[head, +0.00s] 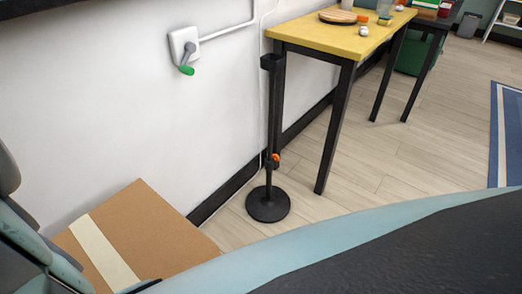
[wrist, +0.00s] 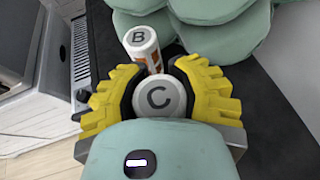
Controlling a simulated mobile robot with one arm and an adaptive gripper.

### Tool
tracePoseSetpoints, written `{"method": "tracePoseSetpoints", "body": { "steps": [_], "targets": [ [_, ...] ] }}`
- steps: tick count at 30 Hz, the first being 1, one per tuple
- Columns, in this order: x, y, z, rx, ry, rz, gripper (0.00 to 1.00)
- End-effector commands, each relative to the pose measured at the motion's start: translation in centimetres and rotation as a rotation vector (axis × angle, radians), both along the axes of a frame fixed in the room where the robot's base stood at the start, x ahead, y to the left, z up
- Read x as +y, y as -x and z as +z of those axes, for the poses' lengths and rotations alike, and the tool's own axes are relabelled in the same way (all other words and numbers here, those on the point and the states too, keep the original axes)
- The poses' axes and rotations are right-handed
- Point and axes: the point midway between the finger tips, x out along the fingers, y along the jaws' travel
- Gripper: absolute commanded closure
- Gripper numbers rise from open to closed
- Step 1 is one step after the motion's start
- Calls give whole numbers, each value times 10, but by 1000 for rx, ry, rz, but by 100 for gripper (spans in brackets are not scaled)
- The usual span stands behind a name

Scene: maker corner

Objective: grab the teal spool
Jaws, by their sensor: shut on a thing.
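My gripper (wrist: 159,92) shows in the wrist view, its yellow fingers closed around a light round-topped piece marked C (wrist: 158,99). The fingers touch it on both sides, and its lower part is hidden. A white cylinder marked B (wrist: 141,43), with an orange band, stands just beyond it, close to the fingers. I cannot make out a teal spool in either view. The gripper is not visible in the head view.
In the head view, a yellow-topped table (head: 325,36) holds small items, including a round wooden board (head: 337,16). A black stand (head: 268,203) is beside it. A cardboard box (head: 150,235) sits by the wall. Open wooden floor (head: 400,155) lies to the right.

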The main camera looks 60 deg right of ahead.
Motion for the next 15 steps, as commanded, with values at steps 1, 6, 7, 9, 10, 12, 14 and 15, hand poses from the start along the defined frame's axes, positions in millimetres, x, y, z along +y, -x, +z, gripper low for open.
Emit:
{"method": "tracePoseSetpoints", "body": {
  "steps": [1, 6, 7, 9, 10, 12, 14, 15],
  "targets": [
    [0, -1, -13, -3, 0, 1, 100],
    [-3, -4, -22, -4, 0, -2, 100],
    [-3, -4, -21, -4, 0, -3, 100],
    [-3, -4, -19, -4, 0, -3, 100],
    [-3, -4, -19, -3, 0, -3, 100],
    [-3, -3, -19, -2, 0, -2, 100],
    [-3, -3, -19, -2, 1, -2, 100],
    [-3, -3, -20, -1, 0, -3, 100]
  ]
}}
